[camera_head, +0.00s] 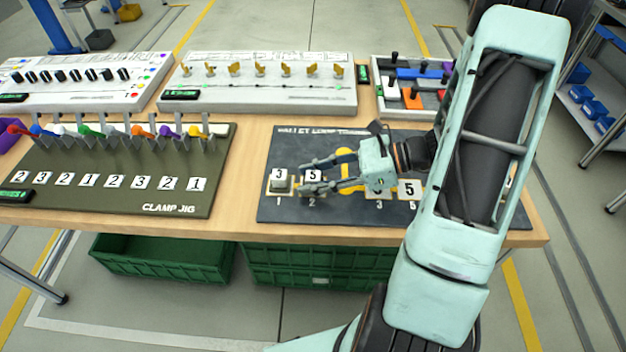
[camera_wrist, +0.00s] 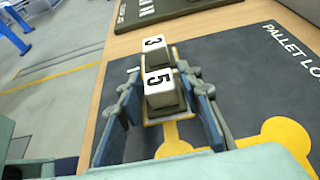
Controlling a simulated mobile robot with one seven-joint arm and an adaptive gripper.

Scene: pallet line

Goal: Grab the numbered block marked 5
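A block (camera_head: 313,176) with a white top marked 5 sits on a light pad of the dark pallet board (camera_head: 300,148), over the label 2. It also shows in the wrist view (camera_wrist: 159,82). My gripper (camera_head: 304,177) is open, with one finger on each side of this block. In the wrist view (camera_wrist: 162,74) the left finger stands apart from the block; the right finger is close, and contact cannot be told. A block marked 3 (camera_head: 279,177) stands just left of it. Another white face marked 5 (camera_head: 409,188) shows further right, partly near my arm.
A green clamp jig (camera_head: 100,190) with colored levers lies to the left. Behind are a white panel with yellow knobs (camera_head: 258,88) and a tray of colored pieces (camera_head: 408,80). My arm hides the board's right part. Green crates (camera_head: 320,265) stand below the table.

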